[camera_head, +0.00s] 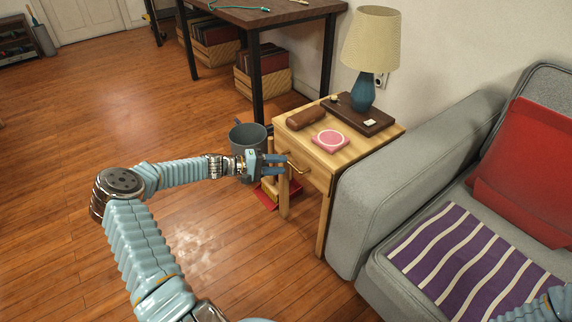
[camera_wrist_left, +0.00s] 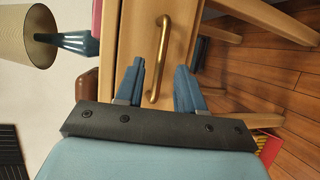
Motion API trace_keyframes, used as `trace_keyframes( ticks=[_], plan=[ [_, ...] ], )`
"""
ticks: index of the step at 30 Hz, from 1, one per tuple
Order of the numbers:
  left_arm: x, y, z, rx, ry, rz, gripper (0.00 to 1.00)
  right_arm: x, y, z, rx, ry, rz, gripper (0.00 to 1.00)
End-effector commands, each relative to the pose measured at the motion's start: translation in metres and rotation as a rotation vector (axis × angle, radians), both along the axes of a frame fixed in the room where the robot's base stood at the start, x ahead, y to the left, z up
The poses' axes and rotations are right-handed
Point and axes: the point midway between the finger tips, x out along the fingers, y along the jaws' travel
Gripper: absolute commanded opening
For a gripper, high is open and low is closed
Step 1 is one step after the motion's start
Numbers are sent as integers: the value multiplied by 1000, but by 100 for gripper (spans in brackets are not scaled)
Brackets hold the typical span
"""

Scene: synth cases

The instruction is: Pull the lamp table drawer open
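The lamp table (camera_head: 372,144) is light wood and stands beside the sofa arm. Its drawer front (camera_head: 316,177) faces left and looks closed. A brass bar handle (camera_head: 299,168) is on the drawer; it shows large in the left wrist view (camera_wrist_left: 161,50). My left gripper (camera_head: 284,164) is open just in front of the drawer front. In the left wrist view its two blue fingers (camera_wrist_left: 160,88) lie on either side of the handle's near end, with a gap on each side. Whether the fingertips reach past the bar is unclear. My right gripper is out of view.
A grey bin (camera_head: 248,136) stands behind my left gripper. The grey sofa (camera_head: 388,205) adjoins the table. Floor to the left is clear.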

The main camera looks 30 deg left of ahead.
Motion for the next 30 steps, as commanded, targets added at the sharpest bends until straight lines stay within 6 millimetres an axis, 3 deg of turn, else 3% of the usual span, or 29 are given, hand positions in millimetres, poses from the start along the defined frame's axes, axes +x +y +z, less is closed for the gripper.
trace_keyframes(
  ticks=[6,16,24,30],
  plan=[
    [18,-18,-5,1,1,0,38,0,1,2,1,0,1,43],
    [21,-21,-6,1,1,0,38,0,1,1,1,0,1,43],
    [20,-21,-6,1,2,0,0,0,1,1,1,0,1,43],
    [20,-21,-6,1,2,0,0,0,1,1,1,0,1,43]
  ],
)
